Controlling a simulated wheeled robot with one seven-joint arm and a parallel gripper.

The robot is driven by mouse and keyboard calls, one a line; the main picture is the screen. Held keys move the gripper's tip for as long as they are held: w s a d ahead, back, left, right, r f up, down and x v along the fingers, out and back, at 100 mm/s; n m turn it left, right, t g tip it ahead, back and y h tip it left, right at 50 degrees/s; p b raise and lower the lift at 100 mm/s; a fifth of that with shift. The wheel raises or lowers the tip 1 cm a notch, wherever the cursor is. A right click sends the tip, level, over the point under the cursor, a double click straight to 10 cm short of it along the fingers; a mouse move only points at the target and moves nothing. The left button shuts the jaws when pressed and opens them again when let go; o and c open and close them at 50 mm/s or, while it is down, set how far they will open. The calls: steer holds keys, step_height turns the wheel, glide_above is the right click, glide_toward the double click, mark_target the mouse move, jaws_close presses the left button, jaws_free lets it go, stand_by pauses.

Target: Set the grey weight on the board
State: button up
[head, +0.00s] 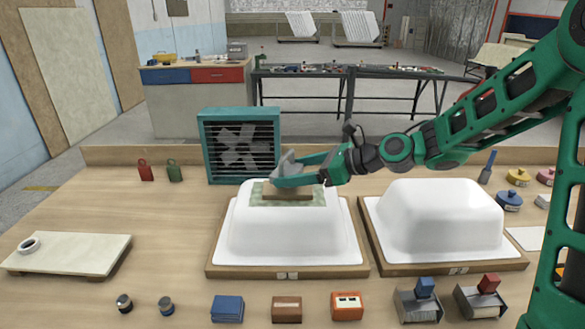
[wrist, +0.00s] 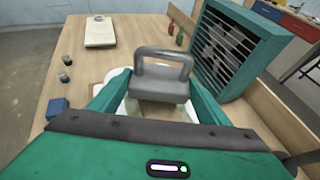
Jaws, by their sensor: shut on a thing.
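The grey weight (head: 287,162) has a looped handle, seen clearly in the wrist view (wrist: 160,86). My gripper (head: 292,181) is shut on it, with one green finger on each side. A brown board (head: 288,194) lies on a pale green patch (head: 317,197) on top of the left white tub shell (head: 290,237). The weight is over the board, at or just above it. My fingers hide its lower part, so I cannot tell whether it touches.
A teal fan (head: 240,144) stands close behind the left shell. A second white shell (head: 440,220) is at right. Small boxes line the front edge; a pale slab (head: 70,252) lies at left.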

step_height(320, 180, down, 2)
steer(key=shift+f, duration=0.25)
steer(key=o, duration=1.9)
steer(key=shift+o, duration=0.2)
steer(key=v, duration=1.2)
steer(key=shift+f, duration=0.1)
steer(key=s+d+f+n+g+h, duration=0.1)
steer(key=s+d+f+n+h, duration=0.35)
steer(key=d, duration=0.25)
steer(key=s+d+f+n+g+h, duration=0.1)
steer(key=s+d+f+n+h, duration=0.35)
steer(key=d, duration=0.25)
steer(key=s+d+n+g+h, duration=0.1)
steer(key=s+d+n, duration=0.1)
steer(key=s+d, duration=0.2)
steer(key=s+d+r+n+g+h, duration=0.1)
steer(key=s+d+n, duration=0.2)
steer(key=s, duration=0.8)
steer(key=s+d+n+g+h, duration=0.1)
steer(key=s+d+n, duration=0.1)
steer(key=s+d, duration=0.4)
steer(key=shift+s+d+r+g, duration=0.25)
steer(key=shift+s+d+g, duration=0.1)
steer(key=shift+s, duration=0.3)
